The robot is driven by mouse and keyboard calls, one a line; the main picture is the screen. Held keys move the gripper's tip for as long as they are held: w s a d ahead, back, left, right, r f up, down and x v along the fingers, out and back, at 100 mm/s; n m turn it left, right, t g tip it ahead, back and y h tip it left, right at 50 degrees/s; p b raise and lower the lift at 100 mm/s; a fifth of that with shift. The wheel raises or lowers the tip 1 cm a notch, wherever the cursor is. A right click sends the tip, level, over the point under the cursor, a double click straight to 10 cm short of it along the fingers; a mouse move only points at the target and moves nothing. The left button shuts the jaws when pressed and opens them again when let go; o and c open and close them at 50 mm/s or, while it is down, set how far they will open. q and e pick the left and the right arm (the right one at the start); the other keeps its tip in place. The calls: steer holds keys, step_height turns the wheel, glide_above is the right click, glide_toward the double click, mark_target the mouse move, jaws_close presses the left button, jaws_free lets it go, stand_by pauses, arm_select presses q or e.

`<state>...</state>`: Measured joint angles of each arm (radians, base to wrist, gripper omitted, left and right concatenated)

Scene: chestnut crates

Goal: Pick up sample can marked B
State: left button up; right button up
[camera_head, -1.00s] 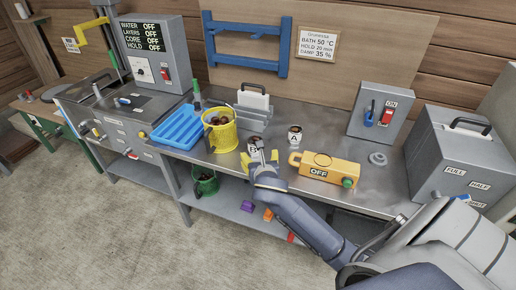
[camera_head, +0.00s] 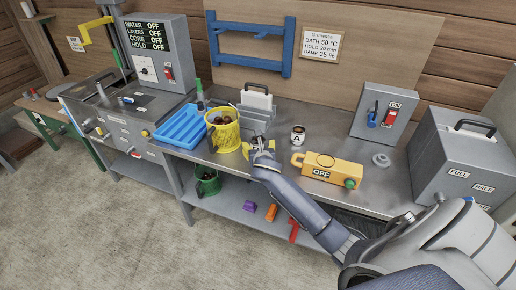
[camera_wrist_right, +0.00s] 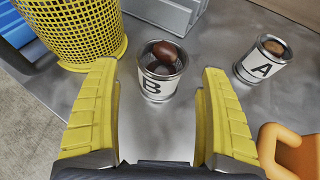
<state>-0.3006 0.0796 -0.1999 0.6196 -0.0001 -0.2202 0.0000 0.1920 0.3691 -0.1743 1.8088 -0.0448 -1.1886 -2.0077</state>
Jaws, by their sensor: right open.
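Sample can B (camera_wrist_right: 158,88) is a small metal can with a white label, upright on the metal bench, with brown chestnuts in its top. My right gripper (camera_wrist_right: 158,80) is open, one yellow finger either side of the view, with the can ahead between the fingertips and touching neither as far as I can tell. In the head view my right gripper (camera_head: 259,149) largely hides can B. Sample can A (camera_wrist_right: 263,60) stands to the right, also in the head view (camera_head: 298,137). My left gripper is not in view.
A yellow mesh basket (camera_wrist_right: 75,30) stands close to the left of can B. A grey rack (camera_head: 258,112) is behind it. A yellow box marked OFF (camera_head: 330,164) is to the right, its orange handle (camera_wrist_right: 290,150) near my right finger. A blue tray (camera_head: 181,128) lies farther left.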

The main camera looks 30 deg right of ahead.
steer(key=shift+x, duration=2.2)
steer(key=shift+s+d, duration=0.1)
steer(key=shift+c, duration=0.5)
steer(key=c, duration=1.2)
steer(key=shift+r, duration=0.1)
steer(key=shift+c, duration=0.2)
